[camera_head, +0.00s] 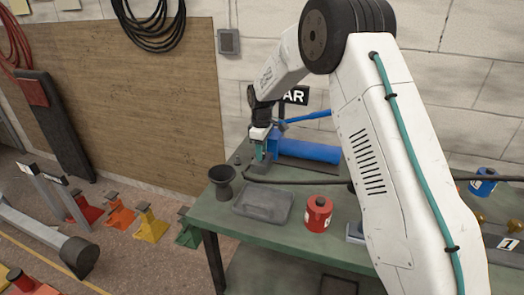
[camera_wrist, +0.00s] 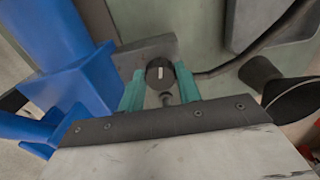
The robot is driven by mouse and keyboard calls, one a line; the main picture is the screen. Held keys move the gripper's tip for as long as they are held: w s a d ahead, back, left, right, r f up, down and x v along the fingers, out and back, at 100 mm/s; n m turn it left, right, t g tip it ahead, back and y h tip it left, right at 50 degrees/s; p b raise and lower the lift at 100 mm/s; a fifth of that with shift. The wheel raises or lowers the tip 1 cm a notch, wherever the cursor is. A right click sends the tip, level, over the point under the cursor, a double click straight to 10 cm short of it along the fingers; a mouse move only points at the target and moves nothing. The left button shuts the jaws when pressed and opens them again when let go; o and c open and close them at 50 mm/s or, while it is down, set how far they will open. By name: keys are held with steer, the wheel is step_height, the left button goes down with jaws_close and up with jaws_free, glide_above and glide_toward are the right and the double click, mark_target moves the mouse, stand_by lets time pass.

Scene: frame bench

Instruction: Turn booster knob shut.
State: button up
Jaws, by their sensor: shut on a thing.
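The booster is a blue cylinder (camera_head: 308,151) lying on the green bench, with a blue square block and a blue lever at its left end. It also shows at the left of the wrist view (camera_wrist: 75,75). A small dark round knob (camera_wrist: 160,70) with a white line on its face sits by a grey plate (camera_wrist: 140,52) beside the blue block. The white line stands about upright in the wrist view. My gripper (camera_wrist: 160,84) has its teal fingers on either side of the knob, shut on it. In the head view my gripper (camera_head: 260,152) covers the knob.
On the green bench (camera_head: 215,213) stand a dark funnel-like cup (camera_head: 222,182), a grey tray (camera_head: 263,214) and a red can (camera_head: 317,213). A dark hose (camera_head: 300,182) runs across the bench from near the knob. A blue can (camera_head: 483,183) stands at the right.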

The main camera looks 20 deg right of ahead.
steer(key=m, duration=0.4)
steer(key=shift+a+m, duration=0.1)
steer(key=shift+m, duration=0.2)
steer(key=m, duration=0.3)
steer(key=shift+s+m, duration=0.1)
steer(key=shift+m, duration=0.2)
steer(key=m, duration=0.3)
steer(key=shift+a+m, duration=0.1)
steer(key=shift+m, duration=2)
steer(key=o, duration=1)
steer(key=shift+c, duration=0.2)
